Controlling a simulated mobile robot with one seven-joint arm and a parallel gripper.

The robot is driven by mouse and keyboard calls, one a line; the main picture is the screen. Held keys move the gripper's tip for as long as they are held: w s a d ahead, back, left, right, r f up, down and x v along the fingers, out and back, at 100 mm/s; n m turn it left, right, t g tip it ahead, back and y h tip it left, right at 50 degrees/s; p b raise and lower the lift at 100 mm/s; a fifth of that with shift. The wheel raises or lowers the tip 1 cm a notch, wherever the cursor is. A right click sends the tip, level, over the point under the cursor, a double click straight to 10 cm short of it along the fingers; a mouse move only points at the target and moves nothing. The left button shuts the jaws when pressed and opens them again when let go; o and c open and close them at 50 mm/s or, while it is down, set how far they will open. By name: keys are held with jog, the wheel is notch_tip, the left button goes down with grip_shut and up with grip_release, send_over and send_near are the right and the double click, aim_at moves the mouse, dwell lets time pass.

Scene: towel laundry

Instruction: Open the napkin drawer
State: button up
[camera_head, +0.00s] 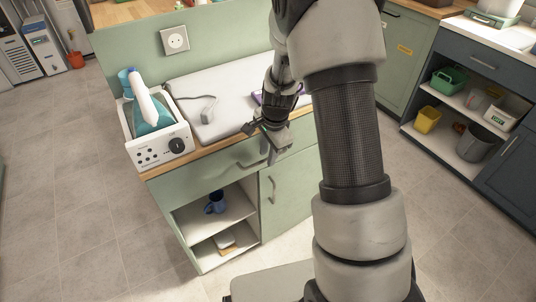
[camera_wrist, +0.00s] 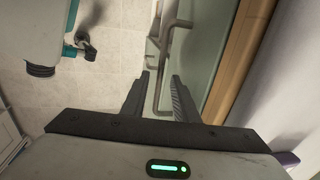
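The green cabinet has one wide drawer (camera_head: 206,177) under its wooden top, and it looks closed. I see no napkin label on it. The drawer's grey bar handle (camera_head: 238,169) runs across its front. My gripper (camera_head: 262,140) is at the right part of the drawer front, close to the handle's right end. In the wrist view the fingers (camera_wrist: 160,82) are apart, and a grey bent handle bar (camera_wrist: 163,72) shows between and just beyond their tips. I cannot tell whether the fingers touch it.
A white box with dials (camera_head: 160,150) holding a blue bottle stands on the countertop's left end. A pale board (camera_head: 228,82) lies beside it. Below the drawer are an open shelf with a blue mug (camera_head: 214,203) and a door with a handle (camera_head: 271,189). The floor in front is clear.

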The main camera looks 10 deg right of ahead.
grip_shut()
dwell(1.5)
